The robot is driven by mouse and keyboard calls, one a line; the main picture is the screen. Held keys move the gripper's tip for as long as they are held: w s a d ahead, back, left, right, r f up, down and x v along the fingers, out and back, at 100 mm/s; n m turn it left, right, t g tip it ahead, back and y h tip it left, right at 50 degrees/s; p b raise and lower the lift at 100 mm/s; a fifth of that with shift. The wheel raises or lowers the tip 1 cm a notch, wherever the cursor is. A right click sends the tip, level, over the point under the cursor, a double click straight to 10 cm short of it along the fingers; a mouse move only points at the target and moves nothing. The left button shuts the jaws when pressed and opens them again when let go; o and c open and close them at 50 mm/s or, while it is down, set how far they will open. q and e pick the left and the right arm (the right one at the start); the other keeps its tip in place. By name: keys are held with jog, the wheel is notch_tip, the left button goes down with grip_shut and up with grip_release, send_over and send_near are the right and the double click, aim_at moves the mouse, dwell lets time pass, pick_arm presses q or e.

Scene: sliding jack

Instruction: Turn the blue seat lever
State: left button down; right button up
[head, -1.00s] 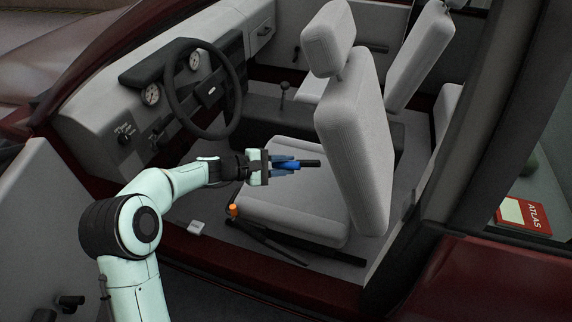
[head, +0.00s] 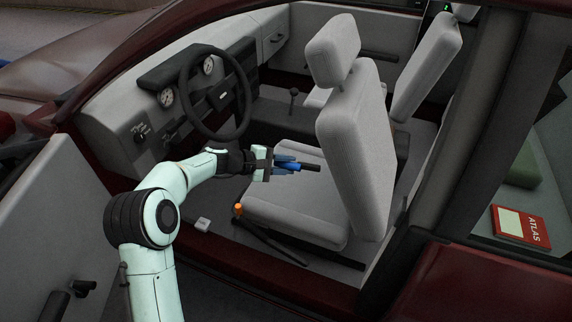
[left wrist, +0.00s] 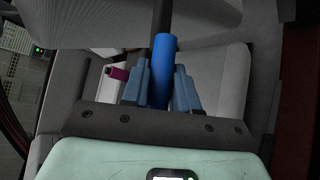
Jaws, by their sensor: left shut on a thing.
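My left gripper (head: 294,166) is shut on a blue rod (head: 300,167) with a black end, held just above the front part of the driver's seat cushion (head: 285,195). In the left wrist view the blue rod (left wrist: 162,70) lies between the two blue-grey fingers (left wrist: 160,88), and its dark part runs on to the top of the view. I cannot tell whether this rod is joined to the seat. A black lever with an orange knob (head: 238,209) is low beside the seat's front corner. No other blue lever shows. My right gripper is out of view.
The steering wheel (head: 217,92) is left of and beyond my left gripper. The seat backrest (head: 358,155) rises to its right. The open door panel (head: 55,215) and the dark red sill (head: 265,288) lie nearer. A red atlas (head: 520,224) is far right.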

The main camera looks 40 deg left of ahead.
pick_arm(q)
jog(key=shift+d, duration=0.1)
jog(key=c, duration=0.9)
grip_release()
jog(key=shift+c, duration=0.2)
jog(key=p+v, duration=0.1)
jog(key=v, duration=1.2)
jog(key=shift+s+a, duration=0.2)
